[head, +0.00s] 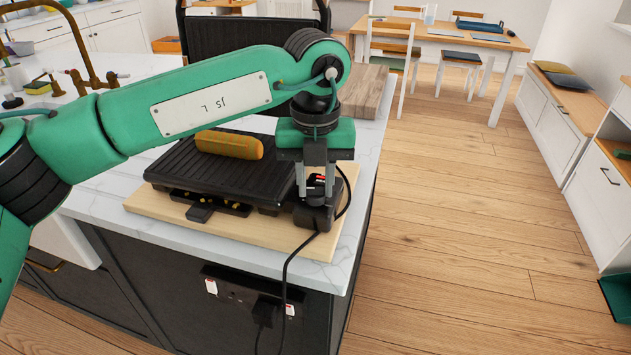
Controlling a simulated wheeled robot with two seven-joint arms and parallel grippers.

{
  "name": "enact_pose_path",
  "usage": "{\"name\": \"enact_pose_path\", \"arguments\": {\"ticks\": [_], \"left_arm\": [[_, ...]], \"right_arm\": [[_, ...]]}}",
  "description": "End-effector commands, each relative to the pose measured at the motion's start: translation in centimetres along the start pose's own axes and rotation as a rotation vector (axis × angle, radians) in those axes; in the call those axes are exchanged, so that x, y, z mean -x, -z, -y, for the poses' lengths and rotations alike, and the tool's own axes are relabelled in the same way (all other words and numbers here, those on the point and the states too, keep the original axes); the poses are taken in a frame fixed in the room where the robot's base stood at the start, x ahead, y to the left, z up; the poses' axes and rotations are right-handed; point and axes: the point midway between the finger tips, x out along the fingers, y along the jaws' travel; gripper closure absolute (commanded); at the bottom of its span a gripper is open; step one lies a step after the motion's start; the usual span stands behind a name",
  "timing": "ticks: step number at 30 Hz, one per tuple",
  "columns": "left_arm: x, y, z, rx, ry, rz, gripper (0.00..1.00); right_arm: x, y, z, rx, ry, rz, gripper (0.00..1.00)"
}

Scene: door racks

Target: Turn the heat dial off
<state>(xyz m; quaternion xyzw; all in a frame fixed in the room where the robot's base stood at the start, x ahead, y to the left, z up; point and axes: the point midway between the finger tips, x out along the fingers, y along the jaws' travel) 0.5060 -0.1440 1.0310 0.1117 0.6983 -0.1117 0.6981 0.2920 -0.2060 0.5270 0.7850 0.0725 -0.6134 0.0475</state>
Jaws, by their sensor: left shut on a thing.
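A black electric grill (220,180) sits on a light wooden board, with its ridged plate uncovered. The heat control box (314,217) is at the grill's right end, with a black cable running from it. My left gripper (316,189) points straight down over this box. Its fingers stand on either side of the small dark heat dial (317,180), which has red and white marks, and are shut on it. The dial's pointer and setting are too small and too hidden to read. My right gripper is not in view.
A browned, loaf-shaped food (228,145) lies on the grill plate. The cable (288,262) hangs over the counter's front edge to a socket panel (252,292). A wooden block (362,92) is behind the gripper. The floor at right is clear.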

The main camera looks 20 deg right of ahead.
Motion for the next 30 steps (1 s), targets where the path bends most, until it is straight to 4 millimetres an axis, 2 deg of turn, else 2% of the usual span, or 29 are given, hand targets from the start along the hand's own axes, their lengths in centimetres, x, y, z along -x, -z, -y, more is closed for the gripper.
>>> {"name": "enact_pose_path", "arguments": {"ticks": [8, 9, 12, 23, 26, 30], "left_arm": [[0.0, 0.0, 0.0, 0.002, 0.000, 0.000, 0.95], [0.0, 0.0, 0.0, 0.002, 0.000, 0.000, 0.67], [0.0, 0.0, 0.0, 0.001, 0.000, 0.000, 0.51], [0.6, 0.0, 0.0, 0.001, 0.000, 0.001, 0.51], [1.9, -0.1, 0.0, 0.001, 0.000, 0.003, 0.51], [5.0, -0.1, 0.1, 0.002, 0.000, 0.004, 0.51]], "right_arm": [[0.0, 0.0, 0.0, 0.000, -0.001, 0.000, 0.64], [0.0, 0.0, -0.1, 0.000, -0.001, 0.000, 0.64], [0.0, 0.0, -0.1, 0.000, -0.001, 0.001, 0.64], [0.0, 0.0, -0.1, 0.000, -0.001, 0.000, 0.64], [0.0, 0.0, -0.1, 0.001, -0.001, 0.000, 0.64], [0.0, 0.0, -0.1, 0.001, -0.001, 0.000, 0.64]]}}
